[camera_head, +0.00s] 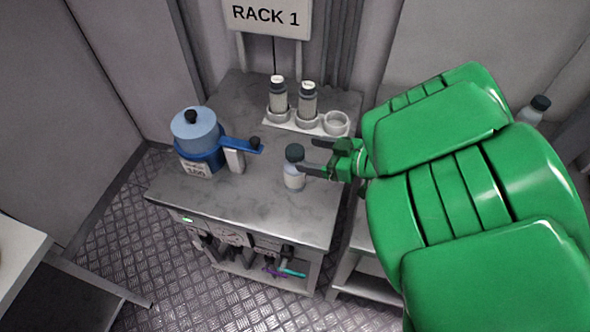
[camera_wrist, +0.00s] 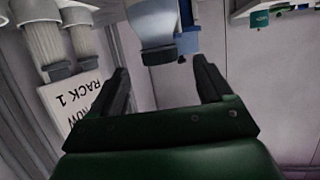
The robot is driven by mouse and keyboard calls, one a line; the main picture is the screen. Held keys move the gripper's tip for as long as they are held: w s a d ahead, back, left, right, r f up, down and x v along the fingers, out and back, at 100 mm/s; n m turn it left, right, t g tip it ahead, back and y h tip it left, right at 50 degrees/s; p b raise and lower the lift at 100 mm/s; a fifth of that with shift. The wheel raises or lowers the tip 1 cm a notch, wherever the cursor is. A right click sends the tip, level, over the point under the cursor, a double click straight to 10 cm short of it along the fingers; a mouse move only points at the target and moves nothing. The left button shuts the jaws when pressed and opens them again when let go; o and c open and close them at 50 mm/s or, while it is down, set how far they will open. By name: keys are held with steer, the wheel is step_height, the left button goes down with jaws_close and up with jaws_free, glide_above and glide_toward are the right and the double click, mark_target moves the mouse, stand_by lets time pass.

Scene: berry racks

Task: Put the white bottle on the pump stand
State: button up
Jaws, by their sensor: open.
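In the upside-down wrist view, a pale bottle with a grey cap (camera_wrist: 153,22) shows just beyond the open gripper fingers (camera_wrist: 163,68). A blue pump-like device (camera_head: 196,142) with a knobbed lid, a blue side arm and a "100" label stands to the bottle's left. I cannot tell which part of it is the stand.
A white holder (camera_head: 291,125) at the back carries two capped bottles (camera_head: 279,97) (camera_head: 308,101) and has one empty ring (camera_head: 336,122). A "RACK 1" sign (camera_head: 266,16) hangs above. Another bottle (camera_head: 530,116) shows behind my arm. The rack top between bottle and pump is clear.

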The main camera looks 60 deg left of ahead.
mark_target(302, 153)
steer(key=shift+x, duration=2.9)
steer(key=shift+c, duration=0.3)
jaws_close()
